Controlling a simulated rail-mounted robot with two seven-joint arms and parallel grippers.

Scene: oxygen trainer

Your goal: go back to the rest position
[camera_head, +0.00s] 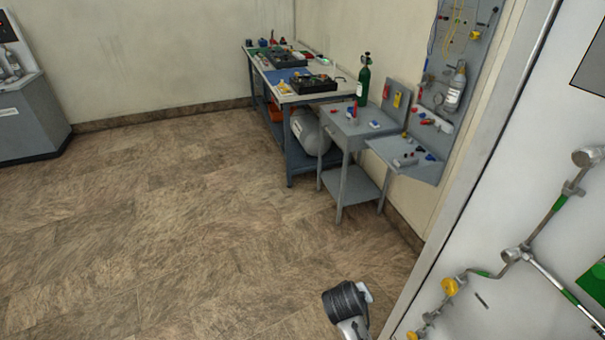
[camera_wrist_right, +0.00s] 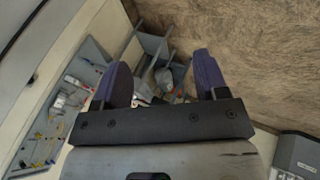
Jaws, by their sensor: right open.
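My right gripper (camera_wrist_right: 160,62) is open in the right wrist view, its two purple fingers wide apart with nothing held between them. Past the fingers I see the floor, the wall and distant furniture, all well away from it. In the head view a dark and pale part of my own arm shows at the bottom, right of centre, over bare floor. My left gripper is not in view.
A white panel (camera_head: 505,205) with pipes and yellow knobs stands close at the right. A workbench (camera_head: 313,97), a small grey table (camera_head: 350,131) and a pegboard (camera_head: 480,50) line the wall. A grey cabinet (camera_head: 35,115) stands far left. The floor (camera_head: 170,240) is clear.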

